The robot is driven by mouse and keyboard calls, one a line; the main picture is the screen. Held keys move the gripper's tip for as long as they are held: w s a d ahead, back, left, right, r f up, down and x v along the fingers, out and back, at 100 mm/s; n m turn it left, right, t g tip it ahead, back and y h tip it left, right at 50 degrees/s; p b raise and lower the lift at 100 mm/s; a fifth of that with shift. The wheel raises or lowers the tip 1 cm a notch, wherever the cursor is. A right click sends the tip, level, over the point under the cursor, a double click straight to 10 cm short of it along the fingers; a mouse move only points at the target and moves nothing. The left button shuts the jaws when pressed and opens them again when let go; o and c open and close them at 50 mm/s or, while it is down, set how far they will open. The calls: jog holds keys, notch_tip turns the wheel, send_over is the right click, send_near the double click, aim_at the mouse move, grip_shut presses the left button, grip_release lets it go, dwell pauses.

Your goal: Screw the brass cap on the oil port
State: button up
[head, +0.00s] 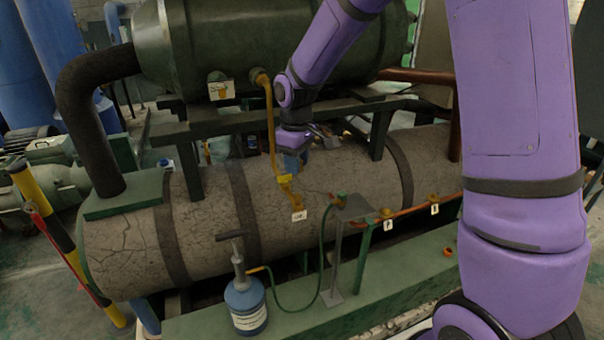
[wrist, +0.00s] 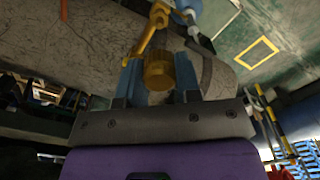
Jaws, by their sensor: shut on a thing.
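My gripper (head: 293,163) is over the upper front of the cracked grey cylinder, beside the yellow pipe. In the wrist view, the blue fingers of my gripper (wrist: 159,78) are shut on a knurled brass cap (wrist: 159,72). The cap is hidden in the head view. A brass fitting (head: 291,194) with a white tag below it ends the yellow pipe, just below my gripper; the tag is too small to read, so I cannot tell if this is the oil port. In the wrist view, brass pipework (wrist: 147,40) shows beyond the cap; I cannot tell whether they touch.
The yellow pipe (head: 270,125) runs close left of my gripper. A blue oil pump (head: 246,306) stands on the green base, its green hose (head: 321,245) leading to a valve on a stand. Tagged brass valves (head: 387,213) sit on a copper pipe. A dark green vessel (head: 240,45) is overhead.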

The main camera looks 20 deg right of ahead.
jog(key=shift+f, duration=3.1)
jog(key=shift+f, duration=1)
jog(key=shift+m, duration=1.8)
jog(key=m, duration=0.2)
jog(key=shift+m, duration=0.8)
